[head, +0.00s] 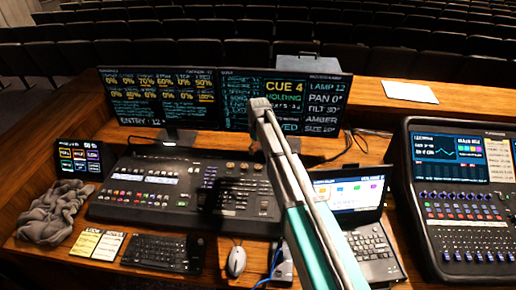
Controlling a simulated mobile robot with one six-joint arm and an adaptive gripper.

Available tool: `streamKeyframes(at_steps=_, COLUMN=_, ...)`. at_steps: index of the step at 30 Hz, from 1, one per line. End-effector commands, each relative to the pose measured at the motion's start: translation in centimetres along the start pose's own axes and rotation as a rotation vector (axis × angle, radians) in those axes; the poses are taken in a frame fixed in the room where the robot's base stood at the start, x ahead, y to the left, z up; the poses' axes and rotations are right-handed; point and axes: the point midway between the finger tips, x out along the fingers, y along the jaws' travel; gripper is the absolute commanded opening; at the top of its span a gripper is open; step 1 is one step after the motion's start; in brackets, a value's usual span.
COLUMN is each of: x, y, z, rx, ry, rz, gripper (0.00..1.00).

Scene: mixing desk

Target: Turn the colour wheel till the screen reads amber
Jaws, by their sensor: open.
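The lighting console (150,190) lies below the monitors, with rows of buttons and small controls. I cannot tell which control is the colour wheel. I cannot make out my gripper's fingers. A dark patch, perhaps a shadow, lies over the console's right part.
A left monitor (160,98) stands beside the right one. A small tablet (78,158), grey cloth (52,212), keyboard (160,252), mouse (236,262) and laptop (372,250) crowd the desk. A sound mixer (465,215) fills the right. White paper (409,91) lies on the back ledge.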

Motion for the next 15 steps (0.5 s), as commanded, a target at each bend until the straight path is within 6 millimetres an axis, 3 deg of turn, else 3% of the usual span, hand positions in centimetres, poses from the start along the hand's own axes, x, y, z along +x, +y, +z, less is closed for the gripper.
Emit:
streamKeyframes(at_steps=6, x=-2.2, y=0.0, z=0.0, rx=0.0, ry=0.0, rz=0.0, gripper=0.83)
streamKeyframes(at_steps=15, x=-3.6, y=0.0, z=0.0, rx=0.0, ry=0.0, rz=0.0, gripper=0.83)
